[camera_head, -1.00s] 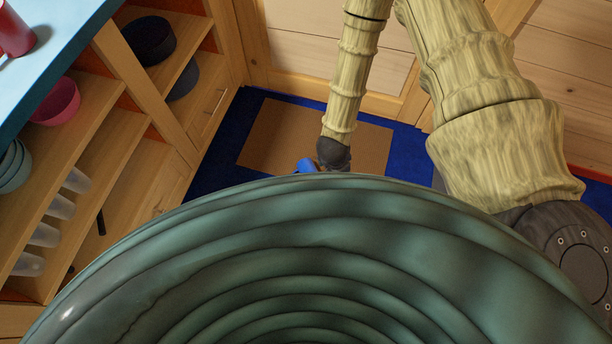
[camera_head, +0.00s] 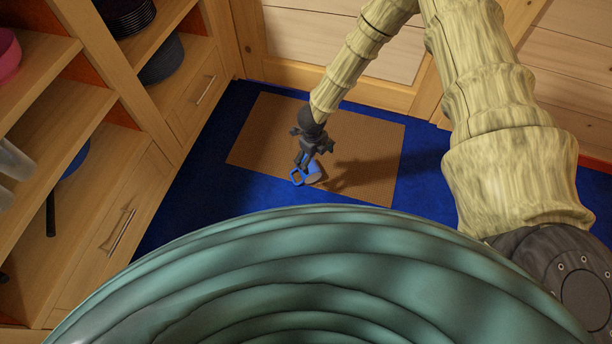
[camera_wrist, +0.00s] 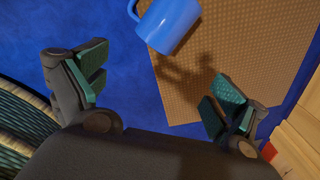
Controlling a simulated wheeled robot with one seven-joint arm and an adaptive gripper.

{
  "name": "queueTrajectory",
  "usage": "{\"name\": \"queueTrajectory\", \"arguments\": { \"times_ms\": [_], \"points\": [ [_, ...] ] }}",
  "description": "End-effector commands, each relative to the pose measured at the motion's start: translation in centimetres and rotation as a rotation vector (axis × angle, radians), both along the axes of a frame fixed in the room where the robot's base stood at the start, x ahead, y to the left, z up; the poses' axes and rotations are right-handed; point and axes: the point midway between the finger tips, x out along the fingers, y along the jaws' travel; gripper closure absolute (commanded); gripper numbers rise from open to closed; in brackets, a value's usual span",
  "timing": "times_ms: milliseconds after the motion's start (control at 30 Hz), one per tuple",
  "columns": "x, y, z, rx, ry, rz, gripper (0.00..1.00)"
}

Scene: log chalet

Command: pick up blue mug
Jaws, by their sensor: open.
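The blue mug (camera_wrist: 168,25) lies at the top of the wrist view, with its handle to the left. It is ahead of my fingertips, and no finger touches it in that view. In the head view the mug (camera_head: 313,174) shows at the near edge of the brown mat, with its blue handle to the left and part of its body behind my gripper. My gripper (camera_head: 309,155) is just above and beside it. In the wrist view my gripper (camera_wrist: 160,88) is open and empty, its green-padded fingers wide apart.
A brown mat (camera_head: 255,135) lies on blue carpet (camera_head: 190,204). Wooden shelves (camera_head: 90,135) with drawers, bowls and a blue pan (camera_head: 76,160) stand at the left. A wooden wall (camera_head: 330,45) closes the back. Carpet left of the mat is clear.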

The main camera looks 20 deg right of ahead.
Motion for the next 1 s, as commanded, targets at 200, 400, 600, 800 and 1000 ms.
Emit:
{"name": "queueTrajectory", "arguments": {
  "times_ms": [200, 400, 600, 800, 1000],
  "points": [
    [3.1, 0.4, -3.7, 0.047, -0.013, -0.237, 0.04],
    [4.2, 0.6, -4.4, 0.066, -0.015, -0.33, 0.04],
    [4.4, 0.6, -5.8, 0.068, -0.016, -0.34, 0.04],
    [4.3, 0.6, -8.8, 0.067, -0.015, -0.338, 0.04],
    [4.3, 0.6, -10.0, 0.068, -0.016, -0.337, 0.04]
  ]
}}
